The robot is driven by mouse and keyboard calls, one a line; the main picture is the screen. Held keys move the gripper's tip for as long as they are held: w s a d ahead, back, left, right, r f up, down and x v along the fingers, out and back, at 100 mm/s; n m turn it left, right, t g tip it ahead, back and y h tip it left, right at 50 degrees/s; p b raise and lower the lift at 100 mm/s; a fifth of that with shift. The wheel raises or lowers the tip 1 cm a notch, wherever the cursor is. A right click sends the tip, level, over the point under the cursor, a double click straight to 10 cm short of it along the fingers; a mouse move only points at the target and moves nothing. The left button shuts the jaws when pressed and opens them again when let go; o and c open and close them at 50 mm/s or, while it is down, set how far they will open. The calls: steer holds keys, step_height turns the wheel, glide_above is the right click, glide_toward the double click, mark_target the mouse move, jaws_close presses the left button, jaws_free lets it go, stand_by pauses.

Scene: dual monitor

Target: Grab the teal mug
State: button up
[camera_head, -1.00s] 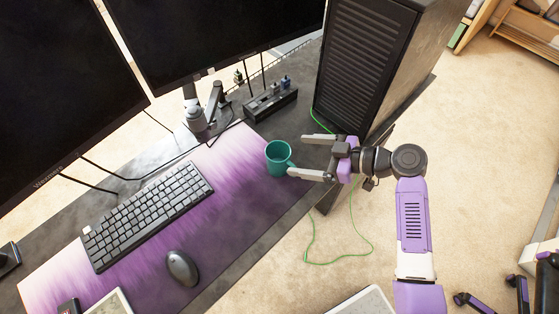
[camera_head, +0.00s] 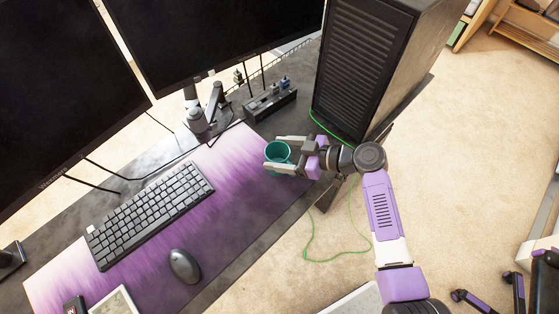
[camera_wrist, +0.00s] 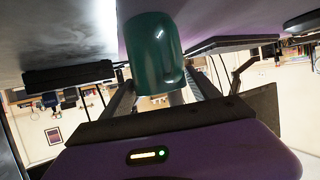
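The teal mug (camera_head: 278,154) stands upright on the purple desk mat near its right end. My gripper (camera_head: 272,152) reaches in from the right, with one finger on the far side of the mug and one on the near side. The fingers are spread, with the mug between them. In the wrist view the mug (camera_wrist: 153,50) fills the upper middle, with its handle toward my gripper and the fingers (camera_wrist: 163,92) on either side. Whether either finger touches the mug is hard to tell.
A black computer tower (camera_head: 365,65) stands behind my gripper on the right. A keyboard (camera_head: 150,212) and mouse (camera_head: 184,266) lie on the mat (camera_head: 215,215). A dark power strip (camera_head: 270,104) and a monitor stand (camera_head: 203,118) are behind the mug. A green cable hangs off the desk edge.

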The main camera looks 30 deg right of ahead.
steer(key=c, duration=1.1)
steer(key=shift+c, duration=0.6)
steer(key=shift+r, duration=0.1)
